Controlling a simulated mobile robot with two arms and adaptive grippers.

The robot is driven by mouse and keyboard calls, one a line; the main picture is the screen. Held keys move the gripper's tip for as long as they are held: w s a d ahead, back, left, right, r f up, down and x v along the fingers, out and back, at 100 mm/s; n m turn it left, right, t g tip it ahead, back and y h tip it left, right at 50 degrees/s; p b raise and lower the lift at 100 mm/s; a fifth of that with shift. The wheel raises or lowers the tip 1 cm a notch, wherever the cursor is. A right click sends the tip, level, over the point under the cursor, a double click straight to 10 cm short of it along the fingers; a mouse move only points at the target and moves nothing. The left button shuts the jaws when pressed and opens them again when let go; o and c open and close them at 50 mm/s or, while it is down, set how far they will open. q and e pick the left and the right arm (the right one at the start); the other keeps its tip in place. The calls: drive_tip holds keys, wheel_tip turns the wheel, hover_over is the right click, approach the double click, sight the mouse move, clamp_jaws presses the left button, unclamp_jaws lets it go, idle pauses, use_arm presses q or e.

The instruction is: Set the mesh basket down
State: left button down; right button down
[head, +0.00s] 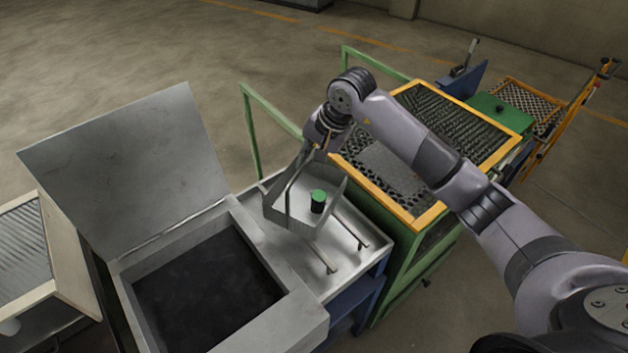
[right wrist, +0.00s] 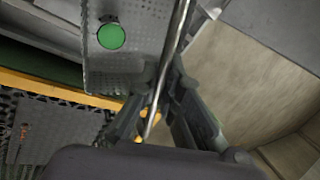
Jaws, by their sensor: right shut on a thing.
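The grey mesh basket (head: 283,212) is in the middle of the head view, at the steel-topped table (head: 291,246). A black cylinder with a green top (head: 318,199) stands inside it. My right gripper (head: 317,146) is above the basket, shut on its thin metal handle. In the right wrist view the fingers (right wrist: 165,105) close around the handle rod (right wrist: 177,42), with the perforated basket (right wrist: 133,68) and the green top (right wrist: 111,36) beside it. I cannot tell whether the basket's bottom touches the table. My left gripper is not in view.
An open steel bin (head: 210,290) with a dark inside and a raised lid (head: 125,165) adjoins the table's left. Two thin rods (head: 322,258) show right of the basket. A green and orange-framed mesh station (head: 440,130) stands to the right.

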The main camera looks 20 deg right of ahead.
drive_tip(key=shift+w+r, duration=0.1)
drive_tip(key=shift+r, duration=0.15)
